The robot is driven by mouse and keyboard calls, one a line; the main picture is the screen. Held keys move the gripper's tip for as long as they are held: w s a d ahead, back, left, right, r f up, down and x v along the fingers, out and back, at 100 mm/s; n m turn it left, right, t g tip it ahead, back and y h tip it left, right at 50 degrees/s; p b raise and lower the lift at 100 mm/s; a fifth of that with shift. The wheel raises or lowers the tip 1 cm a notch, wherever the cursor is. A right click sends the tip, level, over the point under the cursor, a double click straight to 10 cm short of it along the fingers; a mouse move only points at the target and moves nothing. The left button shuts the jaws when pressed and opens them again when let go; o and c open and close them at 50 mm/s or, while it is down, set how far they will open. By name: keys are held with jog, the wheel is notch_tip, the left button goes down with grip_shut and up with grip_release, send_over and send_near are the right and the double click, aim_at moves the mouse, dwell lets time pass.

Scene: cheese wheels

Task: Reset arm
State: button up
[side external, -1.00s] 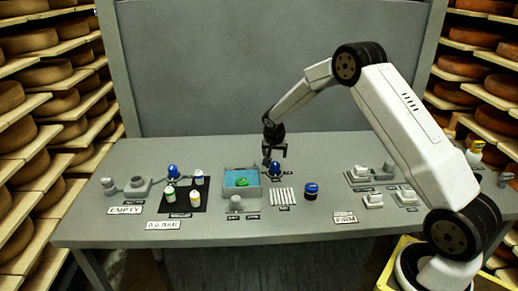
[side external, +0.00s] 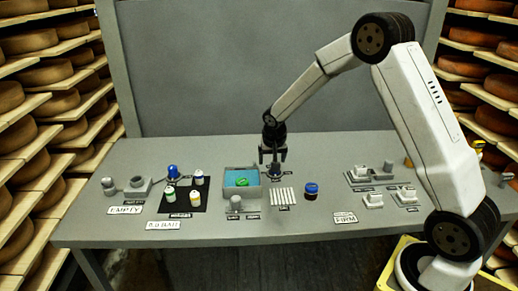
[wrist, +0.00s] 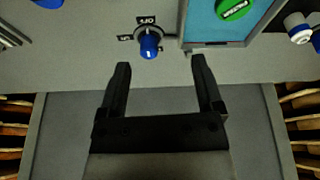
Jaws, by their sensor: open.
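My gripper (side external: 272,158) hangs over the back middle of the grey table, pointing down. In the wrist view its two black fingers (wrist: 160,66) are apart with nothing between them. A blue knob (wrist: 149,43) on a round labelled base shows just beyond the fingertips, apart from them. In the side view the gripper largely hides this knob.
A blue-bottomed tray (side external: 228,179) with a green piece (side external: 241,182) stands left of the gripper. Several small bottles (side external: 195,199) stand on a black mat, with another blue knob (side external: 173,171) behind.

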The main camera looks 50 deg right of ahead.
jog(key=s+a+r+n+y, duration=0.1)
jog(key=s+a+n, duration=0.3)
jog(key=s+a, duration=0.3)
jog(key=s+a+r+n+y, duration=0.1)
jog(key=s+a+n, duration=0.3)
jog(key=s, duration=1)
jog(key=a+r, duration=0.1)
jog(key=a, duration=0.2)
jog(key=shift+y, duration=0.3)
